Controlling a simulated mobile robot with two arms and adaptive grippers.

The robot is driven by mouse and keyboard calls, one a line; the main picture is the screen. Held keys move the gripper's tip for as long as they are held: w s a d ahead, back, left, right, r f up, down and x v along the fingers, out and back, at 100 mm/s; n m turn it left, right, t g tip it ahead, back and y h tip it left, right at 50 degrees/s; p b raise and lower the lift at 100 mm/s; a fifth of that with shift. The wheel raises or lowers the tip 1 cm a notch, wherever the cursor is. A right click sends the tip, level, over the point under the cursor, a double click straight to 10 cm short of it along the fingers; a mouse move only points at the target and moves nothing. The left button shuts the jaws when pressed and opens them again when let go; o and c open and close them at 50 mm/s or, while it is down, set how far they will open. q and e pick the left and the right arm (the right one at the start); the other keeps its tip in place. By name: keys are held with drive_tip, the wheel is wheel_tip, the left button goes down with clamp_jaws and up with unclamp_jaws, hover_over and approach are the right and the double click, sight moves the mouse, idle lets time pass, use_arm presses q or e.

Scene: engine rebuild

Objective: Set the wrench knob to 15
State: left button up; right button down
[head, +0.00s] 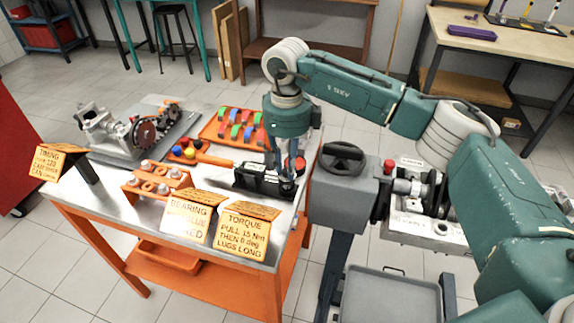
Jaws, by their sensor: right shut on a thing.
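My right gripper (291,172) points down at the right edge of the orange-framed metal table. It is shut at the right end of a dark block-like wrench holder (258,183), where a little red shows by the fingertips. The wrench knob appears to be in its grip, mostly hidden by the fingers; its setting is too small to read. A torque card (245,232) in front reads "pull 15 Nm then 0 deg, lugs long". My left gripper is not in view.
An orange tray (205,128) of coloured pieces, an engine part (105,128), an orange rack (150,181) and bearing card (190,217) crowd the table (95,205). A grey stand with a black handwheel (343,158) stands close on the right.

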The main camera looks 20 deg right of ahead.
drive_tip(key=c, duration=1.6)
unclamp_jaws()
wheel_tip(320, 180, up, 12)
drive_tip(key=shift+r, duration=0.1)
